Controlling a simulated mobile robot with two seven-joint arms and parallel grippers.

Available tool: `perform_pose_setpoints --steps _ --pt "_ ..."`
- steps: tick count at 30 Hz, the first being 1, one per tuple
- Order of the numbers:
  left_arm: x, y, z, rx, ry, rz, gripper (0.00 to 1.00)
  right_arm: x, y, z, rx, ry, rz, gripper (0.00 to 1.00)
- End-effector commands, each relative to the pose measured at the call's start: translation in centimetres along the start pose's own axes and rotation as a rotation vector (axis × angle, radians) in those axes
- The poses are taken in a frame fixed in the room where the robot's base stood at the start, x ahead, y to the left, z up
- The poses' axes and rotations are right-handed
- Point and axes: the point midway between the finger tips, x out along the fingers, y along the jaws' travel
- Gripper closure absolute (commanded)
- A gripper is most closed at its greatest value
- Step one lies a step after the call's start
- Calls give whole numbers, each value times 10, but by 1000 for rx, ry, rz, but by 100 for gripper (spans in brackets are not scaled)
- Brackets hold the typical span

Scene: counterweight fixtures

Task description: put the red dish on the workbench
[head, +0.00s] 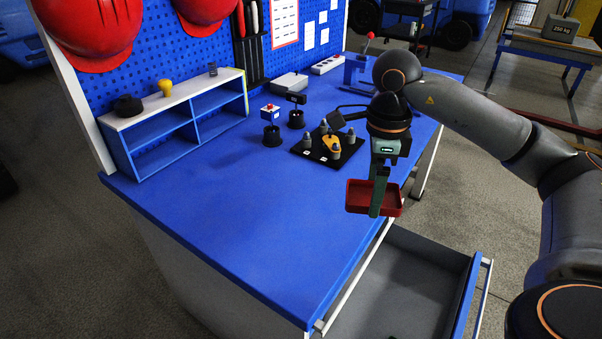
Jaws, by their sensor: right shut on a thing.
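The red dish (358,198) is a shallow rectangular tray held in the air at the workbench's right edge, above the open drawer side. My right gripper (378,200) points down and is shut on the dish's near wall; its green finger hides part of the dish. The workbench (230,220) has a blue top, with a wide bare area at the left and front. The dish looks level. My left gripper is not in view.
An open drawer (420,275) juts out at the lower right. A black board with several grey pegs (335,152) lies near the gripper. A blue-and-white shelf (180,125) stands at the back left. Small stands (271,134) and a red-knobbed press (358,72) occupy the back.

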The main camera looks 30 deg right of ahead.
Motion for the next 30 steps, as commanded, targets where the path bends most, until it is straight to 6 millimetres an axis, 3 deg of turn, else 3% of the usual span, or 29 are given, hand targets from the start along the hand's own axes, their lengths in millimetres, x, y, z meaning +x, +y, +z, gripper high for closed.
perform_pose_setpoints --steps 5,15,21,30 --pt "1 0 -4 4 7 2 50 2 -3 13 50 -1 3 80" --pt "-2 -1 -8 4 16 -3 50 40 -16 93 48 0 3 80" --pt "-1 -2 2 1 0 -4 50 76 -22 118 50 0 2 80" --pt "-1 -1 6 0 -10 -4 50 95 -25 134 50 0 1 80"
